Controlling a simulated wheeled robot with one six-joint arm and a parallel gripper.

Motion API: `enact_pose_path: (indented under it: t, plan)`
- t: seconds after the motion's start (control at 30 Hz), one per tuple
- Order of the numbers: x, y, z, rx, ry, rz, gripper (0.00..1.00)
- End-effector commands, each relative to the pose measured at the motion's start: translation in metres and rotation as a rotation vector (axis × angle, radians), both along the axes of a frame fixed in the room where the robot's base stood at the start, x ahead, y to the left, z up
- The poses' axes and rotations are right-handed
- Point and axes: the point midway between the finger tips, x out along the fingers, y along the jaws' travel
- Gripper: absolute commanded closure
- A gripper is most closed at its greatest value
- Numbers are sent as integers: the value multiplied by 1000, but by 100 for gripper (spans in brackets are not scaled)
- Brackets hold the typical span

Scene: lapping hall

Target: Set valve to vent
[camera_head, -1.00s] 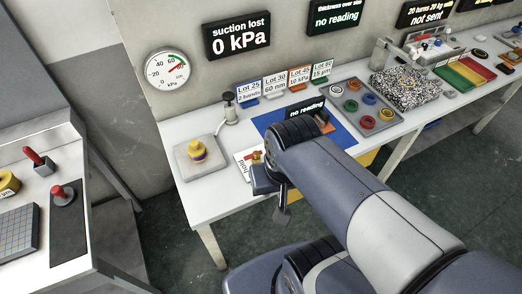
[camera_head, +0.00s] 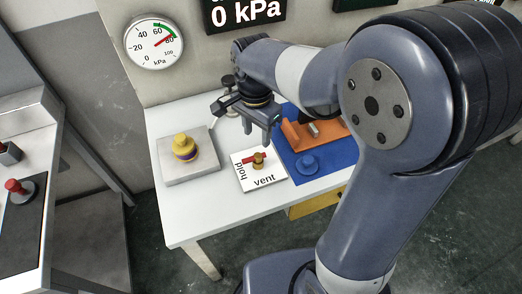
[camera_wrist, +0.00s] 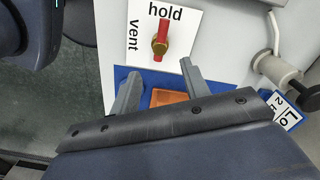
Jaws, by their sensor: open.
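The valve is a brass body (camera_head: 259,163) with a red handle (camera_head: 249,160) on a white plate (camera_head: 270,183) marked "hold" and "vent". The handle points to "hold"; "vent" is along the plate's adjacent edge. In the wrist view, the red handle (camera_wrist: 163,34) points up to "hold", and "vent" is at the left. My gripper (camera_head: 247,122) is open and empty, just behind and above the valve. In the wrist view its two fingers (camera_wrist: 160,70) stand apart, just below the handle's brass hub in the picture, not around it.
A grey block with a yellow knob (camera_head: 185,147) stands left of the plate. A blue mat (camera_head: 331,158) with an orange block (camera_head: 300,137) and a blue disc (camera_head: 307,165) lies to the right. A gauge (camera_head: 154,45) hangs on the wall. The bench's front left is clear.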

Motion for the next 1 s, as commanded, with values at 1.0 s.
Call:
enact_pose_path:
  t: [1.0]
  plan:
    - [-1, -2, -83, 0, 0, 1, 69]
